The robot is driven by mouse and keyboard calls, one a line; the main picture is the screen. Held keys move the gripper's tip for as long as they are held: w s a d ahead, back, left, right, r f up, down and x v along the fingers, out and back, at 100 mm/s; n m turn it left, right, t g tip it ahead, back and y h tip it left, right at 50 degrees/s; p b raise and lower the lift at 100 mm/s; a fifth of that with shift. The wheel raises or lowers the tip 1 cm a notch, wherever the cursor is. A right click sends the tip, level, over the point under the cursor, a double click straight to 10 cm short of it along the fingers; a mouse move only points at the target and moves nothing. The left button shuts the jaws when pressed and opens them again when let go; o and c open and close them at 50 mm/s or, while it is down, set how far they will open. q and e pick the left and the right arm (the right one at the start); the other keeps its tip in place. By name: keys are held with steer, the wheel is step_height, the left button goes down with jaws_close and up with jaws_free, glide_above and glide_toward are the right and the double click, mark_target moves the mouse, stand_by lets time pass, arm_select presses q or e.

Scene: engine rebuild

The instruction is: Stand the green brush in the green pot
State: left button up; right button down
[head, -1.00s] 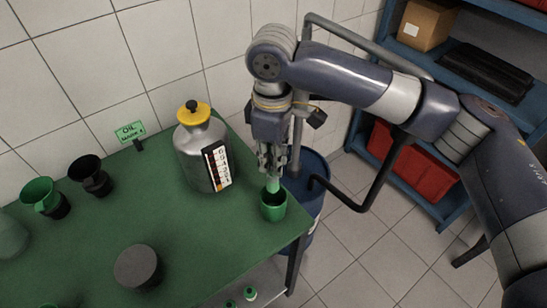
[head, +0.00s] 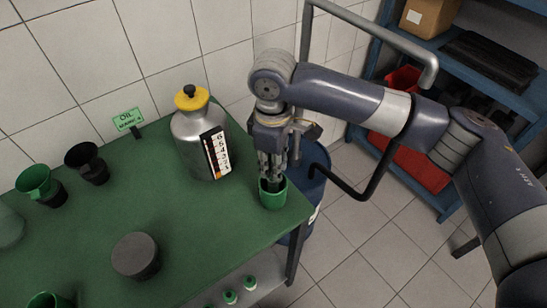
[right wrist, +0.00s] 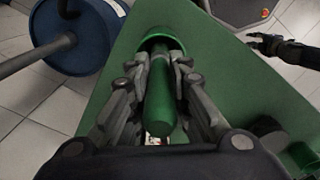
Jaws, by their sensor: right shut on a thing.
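The green pot (head: 273,200) stands upright near the right corner of the green table. My right gripper (head: 271,182) points down at the pot's mouth, its fingertips at the rim. In the right wrist view, the gripper (right wrist: 160,82) is shut on the green brush (right wrist: 161,105). The brush's far end reaches into the opening of the pot (right wrist: 160,33); whether it touches the bottom is hidden. In the head view the fingers cover the brush. A dark gripper, seemingly my left one (right wrist: 262,42), shows at the right wrist view's upper right; its jaw state is unclear.
A metal can with a yellow cap (head: 197,140) stands left of the pot. Green and black funnels (head: 38,184) and a dark round lid (head: 136,256) are farther left. A blue drum (head: 312,185) stands on the floor beyond the table's right edge.

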arm_select(q)
steer(key=shift+s, duration=0.35)
arm_select(e)
steer(key=shift+f, duration=0.15)
steer(key=c, duration=1.4)
jaws_free()
arm_select(q)
steer(key=shift+a, duration=0.1)
arm_select(e)
step_height(320, 180, up, 12)
